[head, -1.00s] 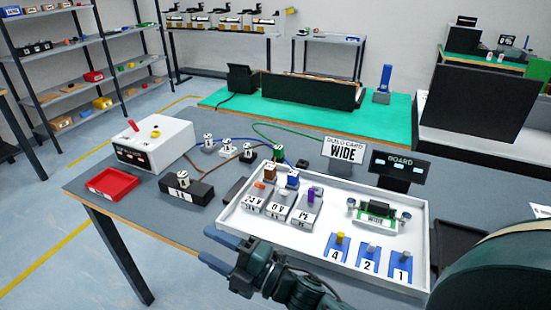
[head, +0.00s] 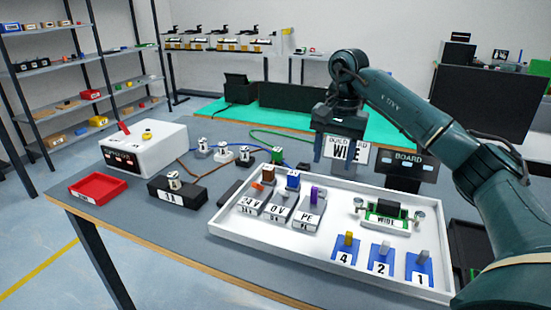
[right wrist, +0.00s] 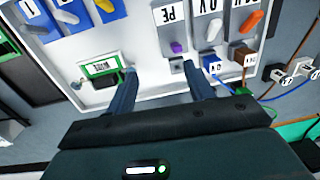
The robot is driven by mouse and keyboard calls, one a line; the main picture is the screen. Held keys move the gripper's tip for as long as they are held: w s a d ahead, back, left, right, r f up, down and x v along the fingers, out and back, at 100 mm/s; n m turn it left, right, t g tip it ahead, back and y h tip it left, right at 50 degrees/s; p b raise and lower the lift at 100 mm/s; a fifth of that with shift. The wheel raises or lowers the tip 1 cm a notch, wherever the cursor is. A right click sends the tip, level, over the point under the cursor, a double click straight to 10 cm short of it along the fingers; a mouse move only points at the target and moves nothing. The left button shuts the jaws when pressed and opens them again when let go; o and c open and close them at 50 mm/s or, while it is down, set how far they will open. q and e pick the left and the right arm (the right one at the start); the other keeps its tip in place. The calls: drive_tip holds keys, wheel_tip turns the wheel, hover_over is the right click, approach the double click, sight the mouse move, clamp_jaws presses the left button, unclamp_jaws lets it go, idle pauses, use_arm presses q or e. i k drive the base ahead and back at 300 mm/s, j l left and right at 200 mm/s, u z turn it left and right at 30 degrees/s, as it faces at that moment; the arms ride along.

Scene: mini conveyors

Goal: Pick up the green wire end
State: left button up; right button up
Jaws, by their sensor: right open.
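The green wire end (head: 277,155) is a small green block standing on the table just behind the white tray's back left corner, in the head view. A green wire (head: 290,137) curves behind it on the table. My right gripper (head: 338,160) is open and empty, pointing down in front of the build card sign, to the right of the green end and apart from it. In the right wrist view its fingers (right wrist: 160,70) hang over the tray's edge with nothing between them. My left gripper is not in view.
Brown (head: 268,174) and blue (head: 293,179) wire ends stand at the back of the white tray (head: 270,248). Grey terminal blocks and a green board (head: 386,215) lie in it. The build card sign (head: 360,152) and board display (head: 408,163) stand behind.

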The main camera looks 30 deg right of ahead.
sight(277, 153)
drive_tip(key=i, duration=0.95)
